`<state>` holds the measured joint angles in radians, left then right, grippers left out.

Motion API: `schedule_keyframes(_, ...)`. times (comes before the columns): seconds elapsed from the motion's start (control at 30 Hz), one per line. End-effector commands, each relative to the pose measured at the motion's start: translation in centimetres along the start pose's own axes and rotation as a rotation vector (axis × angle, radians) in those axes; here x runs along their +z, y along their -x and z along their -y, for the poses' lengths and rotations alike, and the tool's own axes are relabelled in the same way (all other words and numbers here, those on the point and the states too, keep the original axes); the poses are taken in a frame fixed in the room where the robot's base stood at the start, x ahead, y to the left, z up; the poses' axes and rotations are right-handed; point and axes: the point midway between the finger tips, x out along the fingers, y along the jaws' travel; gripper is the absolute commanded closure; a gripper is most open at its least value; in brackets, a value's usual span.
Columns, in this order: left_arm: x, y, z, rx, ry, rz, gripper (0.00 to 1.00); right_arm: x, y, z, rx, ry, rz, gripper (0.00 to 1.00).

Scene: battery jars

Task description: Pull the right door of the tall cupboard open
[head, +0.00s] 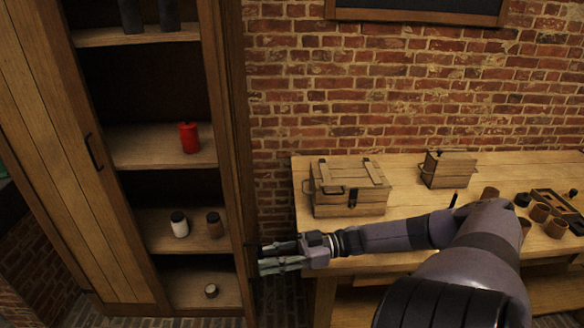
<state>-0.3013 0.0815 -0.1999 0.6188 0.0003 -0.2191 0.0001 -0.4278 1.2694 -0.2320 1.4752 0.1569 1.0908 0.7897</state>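The tall cupboard (211,100) stands at the left of the head view. Its left door (60,150), with a dark handle (93,152), covers the left part. The right part is open to view, and the right door (236,120) shows as a narrow, nearly edge-on panel at the right side, swung outward. My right gripper (264,257) is beside the lower part of this door, pointing left. Its fingers are apart, with a small gap and nothing seen between them. Whether the fingertips touch the door is unclear. My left gripper is not in view.
Cupboard shelves hold a red jar (189,137), a white jar (179,224), a brown jar (215,224) and a small low jar (211,291).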

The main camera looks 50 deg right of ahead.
Motion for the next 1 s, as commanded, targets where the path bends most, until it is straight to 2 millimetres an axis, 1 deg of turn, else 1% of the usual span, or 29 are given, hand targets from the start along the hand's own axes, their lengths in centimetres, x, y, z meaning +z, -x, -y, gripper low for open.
schedule_keyframes(0.03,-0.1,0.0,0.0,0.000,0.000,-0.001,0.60,0.1,1.0,0.0,0.001,-0.002,0.006,0.71)
schedule_keyframes(0.2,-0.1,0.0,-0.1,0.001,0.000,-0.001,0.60,0.2,4.7,0.0,0.001,-0.002,0.008,0.71)
schedule_keyframes(0.3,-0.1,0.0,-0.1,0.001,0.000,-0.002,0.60,0.2,6.7,0.0,0.001,-0.002,0.006,0.71)
schedule_keyframes(0.43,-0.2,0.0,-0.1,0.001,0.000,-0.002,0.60,0.1,8.7,0.0,0.002,0.000,0.004,0.71)
schedule_keyframes(0.6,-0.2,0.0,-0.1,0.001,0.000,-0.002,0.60,0.0,9.9,0.0,0.001,0.001,0.002,0.71)
schedule_keyframes(1.0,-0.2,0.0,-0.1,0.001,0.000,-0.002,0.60,0.0,10.0,0.0,0.000,0.001,0.000,0.71)
